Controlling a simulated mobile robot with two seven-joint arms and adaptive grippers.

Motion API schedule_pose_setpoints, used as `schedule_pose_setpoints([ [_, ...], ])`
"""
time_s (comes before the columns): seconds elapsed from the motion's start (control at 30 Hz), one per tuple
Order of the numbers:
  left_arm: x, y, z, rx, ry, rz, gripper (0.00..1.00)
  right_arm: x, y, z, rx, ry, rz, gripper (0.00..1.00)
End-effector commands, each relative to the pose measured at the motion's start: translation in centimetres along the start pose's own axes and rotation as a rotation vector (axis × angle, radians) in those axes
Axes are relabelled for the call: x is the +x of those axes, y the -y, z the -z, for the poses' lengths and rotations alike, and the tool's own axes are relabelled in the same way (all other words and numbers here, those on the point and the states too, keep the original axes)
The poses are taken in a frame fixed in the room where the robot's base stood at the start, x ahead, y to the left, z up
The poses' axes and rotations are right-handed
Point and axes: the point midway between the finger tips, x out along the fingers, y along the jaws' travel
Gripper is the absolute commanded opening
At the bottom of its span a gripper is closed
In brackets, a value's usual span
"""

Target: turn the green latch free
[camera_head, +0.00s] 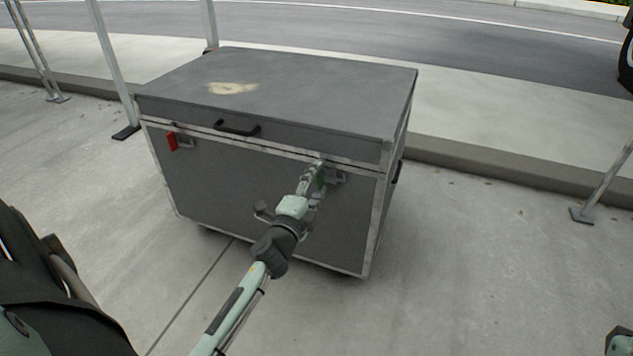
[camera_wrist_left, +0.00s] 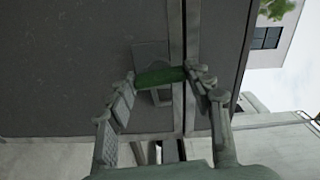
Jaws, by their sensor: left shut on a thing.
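The grey case (camera_head: 270,200) stands on the pavement with its lid down. The green latch (camera_wrist_left: 160,76) sits on the front of the case, near the right end of the lid seam. In the head view it is mostly hidden behind my gripper. My left gripper (camera_head: 314,178) reaches the case front and is shut on the green latch. In the left wrist view, the fingers of the left gripper (camera_wrist_left: 165,88) are on either side of the latch, with a metal plate behind it.
A red latch (camera_head: 172,141) is on the front left of the case. A black handle (camera_head: 237,129) is on the lid's front edge. Metal posts (camera_head: 113,65) stand behind at the left, another post (camera_head: 598,190) at the right.

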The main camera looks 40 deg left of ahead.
Motion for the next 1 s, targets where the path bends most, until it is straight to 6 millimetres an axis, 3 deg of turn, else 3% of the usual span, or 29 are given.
schedule_pose_setpoints([
  [0.3,0.00,0.00,0.10,0.119,-0.002,0.000,0.23,-0.04,0.00,0.17,0.000,-0.008,0.000,0.40],
  [0.83,0.00,0.00,0.08,0.144,-0.002,0.000,0.23,-0.05,0.00,0.15,0.000,-0.008,0.000,0.40],
  [0.87,0.00,0.00,0.08,0.144,-0.002,0.000,0.53,-0.05,0.00,0.15,0.000,-0.008,0.000,0.40],
  [1.0,0.00,0.00,0.06,0.143,-0.001,0.000,0.70,-0.05,0.00,0.13,0.000,-0.008,0.000,0.40],
])
